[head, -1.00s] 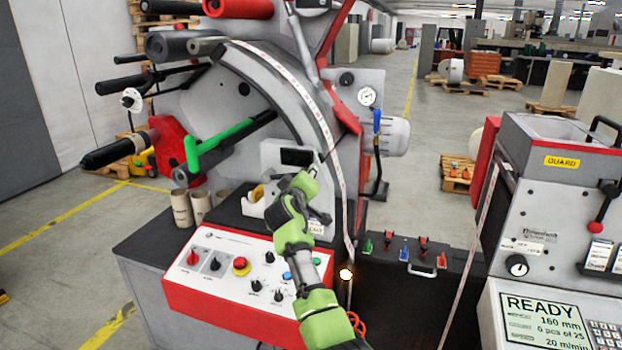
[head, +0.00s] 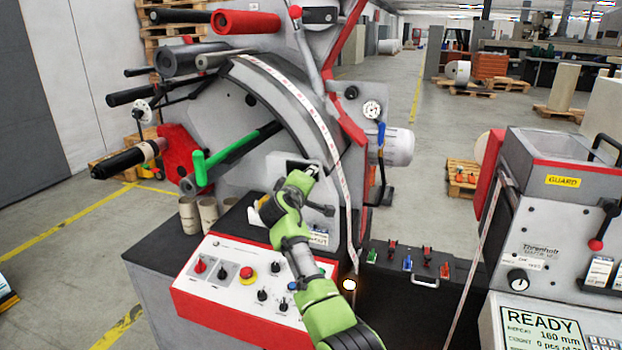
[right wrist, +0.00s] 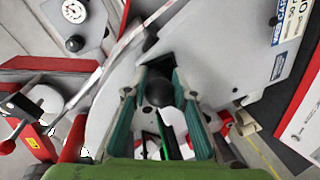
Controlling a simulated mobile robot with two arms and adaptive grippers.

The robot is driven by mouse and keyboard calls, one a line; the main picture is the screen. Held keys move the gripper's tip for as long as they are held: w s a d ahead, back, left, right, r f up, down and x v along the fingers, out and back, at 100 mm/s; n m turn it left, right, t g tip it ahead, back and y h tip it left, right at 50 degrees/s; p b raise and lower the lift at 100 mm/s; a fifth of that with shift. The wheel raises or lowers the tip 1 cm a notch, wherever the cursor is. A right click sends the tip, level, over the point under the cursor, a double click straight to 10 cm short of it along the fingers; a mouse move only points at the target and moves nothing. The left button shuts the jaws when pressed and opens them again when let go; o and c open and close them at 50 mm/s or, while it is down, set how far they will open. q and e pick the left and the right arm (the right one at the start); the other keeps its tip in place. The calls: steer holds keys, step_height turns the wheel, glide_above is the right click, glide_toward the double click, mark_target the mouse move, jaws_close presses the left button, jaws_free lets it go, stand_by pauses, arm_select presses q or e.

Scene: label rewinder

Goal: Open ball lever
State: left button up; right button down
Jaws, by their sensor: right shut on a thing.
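A black ball (right wrist: 160,92) sits between the teal fingers of my right gripper (right wrist: 165,95) in the right wrist view; the gripper is shut on it. I take it for the ball lever's knob. In the head view my right gripper (head: 308,174) is at the grey housing in front of the rewinder's curved guard, and the ball is hidden there. A dark knob (head: 328,210) shows just beside the gripper. My left gripper is in neither view.
A long lever with a red ball (head: 295,12) stands above. A paper web (head: 326,150) runs down close to its right.

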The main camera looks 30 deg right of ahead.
steer(key=shift+w+a+r, duration=0.2)
steer(key=shift+a+r, duration=0.2)
steer(key=shift+r, duration=0.05)
steer(key=c, duration=1.8)
jaws_free()
steer(key=shift+o, duration=1.2)
steer(key=shift+w+a+f, duration=0.1)
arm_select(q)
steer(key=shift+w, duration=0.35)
arm_select(e)
steer(key=shift+w+a+f, duration=0.15)
steer(key=shift+s+a, duration=0.1)
steer(key=shift+s, duration=0.25)
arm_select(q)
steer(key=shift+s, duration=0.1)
arm_select(e)
steer(key=v, duration=1.1)
steer(key=shift+a, duration=0.2)
